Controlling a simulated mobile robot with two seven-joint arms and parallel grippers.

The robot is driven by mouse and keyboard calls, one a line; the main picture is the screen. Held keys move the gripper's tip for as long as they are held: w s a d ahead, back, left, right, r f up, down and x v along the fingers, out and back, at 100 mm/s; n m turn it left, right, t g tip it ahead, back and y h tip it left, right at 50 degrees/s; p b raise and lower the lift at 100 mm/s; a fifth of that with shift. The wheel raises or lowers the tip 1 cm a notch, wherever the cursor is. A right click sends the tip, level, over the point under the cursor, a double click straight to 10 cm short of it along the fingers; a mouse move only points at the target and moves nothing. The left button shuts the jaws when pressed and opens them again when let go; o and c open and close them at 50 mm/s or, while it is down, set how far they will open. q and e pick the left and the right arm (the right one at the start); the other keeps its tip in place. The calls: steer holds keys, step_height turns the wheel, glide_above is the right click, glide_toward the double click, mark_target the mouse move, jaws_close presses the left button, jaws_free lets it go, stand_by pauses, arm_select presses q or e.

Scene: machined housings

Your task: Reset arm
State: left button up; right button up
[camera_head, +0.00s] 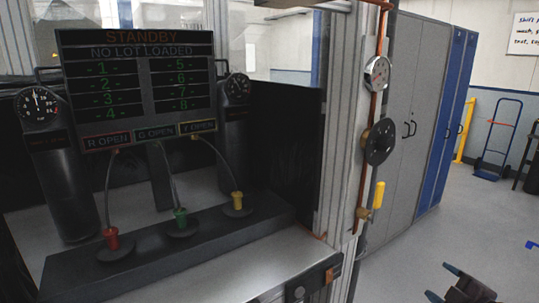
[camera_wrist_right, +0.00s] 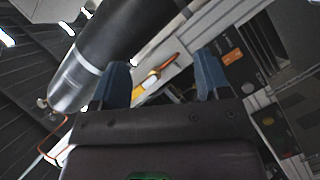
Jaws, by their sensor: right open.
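My right gripper (camera_head: 442,282) shows at the bottom right edge of the head view, over the grey floor. Its two dark blue fingers are apart and nothing is between them. It is well to the right of the test bench and touches nothing there. In the right wrist view the same gripper (camera_wrist_right: 163,70) points up with its fingers spread. My left gripper is not in the head view.
Grey cabinets (camera_head: 405,130) and a blue hand truck (camera_head: 498,140) stand behind.

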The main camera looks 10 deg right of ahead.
steer(key=s+a+f+m+g, duration=0.2)
steer(key=s+a+f+m, duration=0.3)
steer(key=a+f, duration=0.5)
steer(key=s+a+f+m+g, duration=0.2)
steer(key=s+a+f+m, duration=0.3)
steer(key=s+a+f, duration=0.3)
step_height(320, 180, down, 3)
steer(key=a, duration=0.2)
steer(key=shift+a+r+m, duration=0.2)
steer(key=shift+a+m, duration=0.1)
